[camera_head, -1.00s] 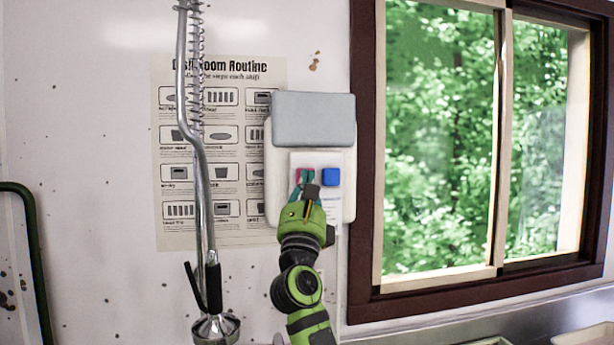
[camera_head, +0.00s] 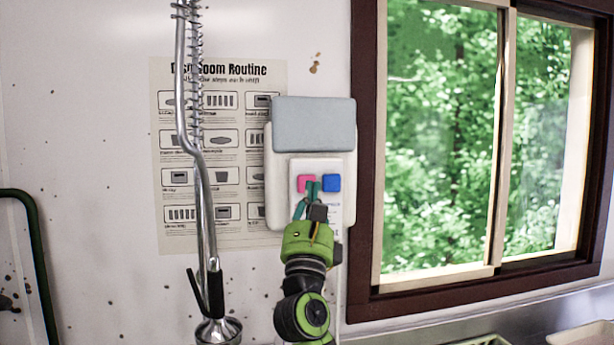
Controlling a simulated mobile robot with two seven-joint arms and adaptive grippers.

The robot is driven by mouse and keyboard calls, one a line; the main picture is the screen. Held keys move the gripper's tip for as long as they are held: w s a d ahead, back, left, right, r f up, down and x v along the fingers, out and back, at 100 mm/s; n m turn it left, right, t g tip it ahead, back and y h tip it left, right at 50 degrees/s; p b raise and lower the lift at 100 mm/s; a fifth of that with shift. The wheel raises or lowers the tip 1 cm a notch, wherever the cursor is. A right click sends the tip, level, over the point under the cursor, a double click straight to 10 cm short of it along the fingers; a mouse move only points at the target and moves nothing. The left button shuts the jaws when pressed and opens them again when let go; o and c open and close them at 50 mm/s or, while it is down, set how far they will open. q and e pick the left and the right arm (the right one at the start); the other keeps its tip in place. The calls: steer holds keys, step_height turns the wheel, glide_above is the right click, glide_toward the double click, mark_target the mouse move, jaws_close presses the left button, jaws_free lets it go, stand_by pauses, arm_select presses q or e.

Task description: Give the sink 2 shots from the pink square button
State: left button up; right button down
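The pink square button (camera_head: 305,183) is on the white front panel of a wall-mounted dispenser (camera_head: 345,215) with a grey-blue top. A blue square button (camera_head: 331,183) sits just right of it. My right gripper (camera_head: 312,187) is in front of the panel, coming up from below. Its teal fingertips are close together and look shut, with nothing between them. They overlap the right edge of the pink button in the picture; most of the button shows. I cannot tell whether they touch the panel. My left gripper is not in view.
A steel spray hose (camera_head: 203,200) hangs left of the dispenser, in front of a poster (camera_head: 240,240). A dark-framed window (camera_head: 362,200) is close on the right. A green rail (camera_head: 35,250) stands at far left. Tray edges show at the bottom right.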

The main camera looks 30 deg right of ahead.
steer(key=shift+s+a+p, duration=0.25)
steer(key=shift+s+p, duration=0.25)
steer(key=shift+s, duration=0.5)
steer(key=shift+f, duration=0.1)
